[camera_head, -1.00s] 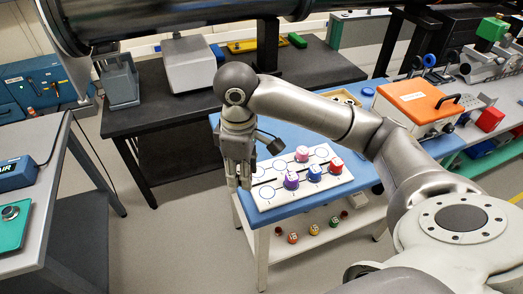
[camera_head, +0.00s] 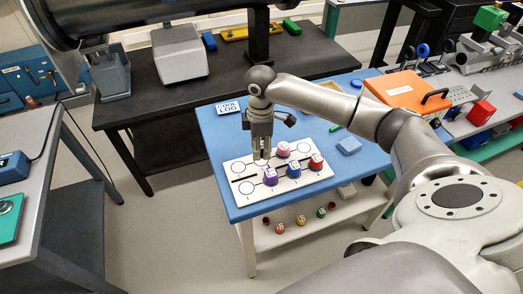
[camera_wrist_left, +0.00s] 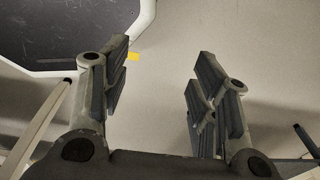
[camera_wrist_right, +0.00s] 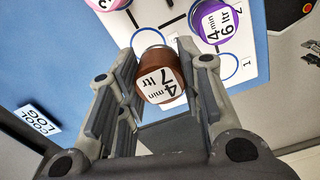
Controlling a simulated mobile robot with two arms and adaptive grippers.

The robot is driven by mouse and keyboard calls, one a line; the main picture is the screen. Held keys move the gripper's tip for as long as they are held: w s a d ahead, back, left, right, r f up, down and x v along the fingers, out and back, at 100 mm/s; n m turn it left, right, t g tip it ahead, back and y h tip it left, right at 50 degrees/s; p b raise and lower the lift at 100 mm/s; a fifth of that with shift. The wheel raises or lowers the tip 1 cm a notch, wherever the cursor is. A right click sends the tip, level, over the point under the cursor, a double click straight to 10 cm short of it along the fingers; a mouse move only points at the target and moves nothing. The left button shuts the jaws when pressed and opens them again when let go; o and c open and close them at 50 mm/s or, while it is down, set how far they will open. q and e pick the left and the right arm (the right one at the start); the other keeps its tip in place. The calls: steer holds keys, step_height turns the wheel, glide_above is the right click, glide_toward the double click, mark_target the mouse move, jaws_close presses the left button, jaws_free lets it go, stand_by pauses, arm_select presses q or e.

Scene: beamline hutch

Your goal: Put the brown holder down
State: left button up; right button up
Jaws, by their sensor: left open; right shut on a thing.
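The brown holder (camera_wrist_right: 158,80), labelled "4 min 7 ltr", is between the fingers of my right gripper (camera_wrist_right: 155,95), which is shut on it. In the head view my right gripper (camera_head: 262,156) is over the back row of the white board (camera_head: 232,181), left of the pink holder (camera_head: 283,150); the brown holder is mostly hidden there. I cannot tell whether it touches the board. The purple holder (camera_head: 270,177), blue holder (camera_head: 293,169) and red holder (camera_head: 316,161) stand in the front row. My left gripper (camera_wrist_left: 160,85) is open and empty above the floor.
The board lies on a blue-topped table (camera_head: 222,135). Empty printed circles show at the board's left end. Small coloured items stand on the lower shelf.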

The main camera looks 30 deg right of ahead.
mark_target(261, 161)
steer(key=shift+w+d+f, duration=0.3)
steer(key=shift+w+f, duration=0.3)
steer(key=shift+f, duration=0.25)
steer(key=shift+w+d+f, duration=0.1)
steer(key=shift+d+f, duration=0.05)
steer(key=shift+f, duration=0.1)
step_height(261, 161, down, 3)
steer(key=shift+r+p, duration=0.1)
steer(key=shift+p, duration=0.2)
arm_select(q)
steer(key=shift+s+d+r, duration=0.1)
steer(key=shift+d+r, duration=0.25)
steer(key=shift+d, duration=0.35)
arm_select(e)
steer(key=o, duration=1)
steer(key=shift+o, duration=0.2)
